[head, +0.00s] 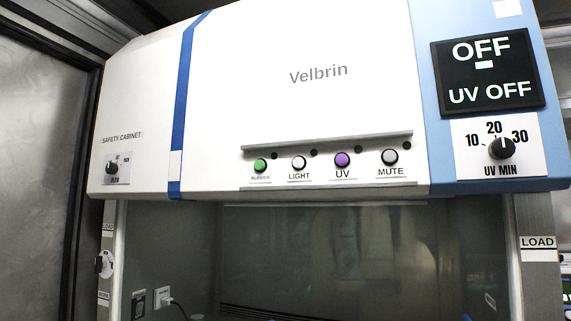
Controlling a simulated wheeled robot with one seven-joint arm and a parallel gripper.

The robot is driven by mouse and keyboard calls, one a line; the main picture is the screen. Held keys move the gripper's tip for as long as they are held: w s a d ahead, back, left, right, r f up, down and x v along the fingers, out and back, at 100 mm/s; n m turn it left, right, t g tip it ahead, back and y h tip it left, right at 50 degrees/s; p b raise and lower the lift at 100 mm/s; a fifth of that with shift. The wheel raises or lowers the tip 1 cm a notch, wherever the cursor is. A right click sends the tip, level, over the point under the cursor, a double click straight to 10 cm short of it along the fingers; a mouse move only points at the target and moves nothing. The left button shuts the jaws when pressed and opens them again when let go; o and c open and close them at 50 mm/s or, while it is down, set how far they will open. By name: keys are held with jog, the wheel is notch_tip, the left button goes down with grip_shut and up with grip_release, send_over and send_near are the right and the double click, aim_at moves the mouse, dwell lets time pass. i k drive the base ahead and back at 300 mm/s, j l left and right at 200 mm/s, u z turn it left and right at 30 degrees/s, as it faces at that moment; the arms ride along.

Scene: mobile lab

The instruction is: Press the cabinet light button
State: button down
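The safety cabinet (270,60) fills the head view, with a white and blue front. A row of round buttons sits low on its front, under a thin ledge. The light button (299,162) is whitish with a dark rim, second from the left, above the label LIGHT. A green button (260,165) is to its left, its label too blurred to read surely. A purple UV button (342,160) and a grey MUTE button (390,157) are to its right. My gripper is not in view.
A dark display (487,72) reads OFF and UV OFF. A UV MIN dial (501,148) is below it, and a small knob (112,167) is at the left. The ledge (325,142) juts above the buttons. The space before the buttons looks clear.

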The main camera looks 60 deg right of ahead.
aim_at(298, 162)
jog(key=k+l, duration=1.05)
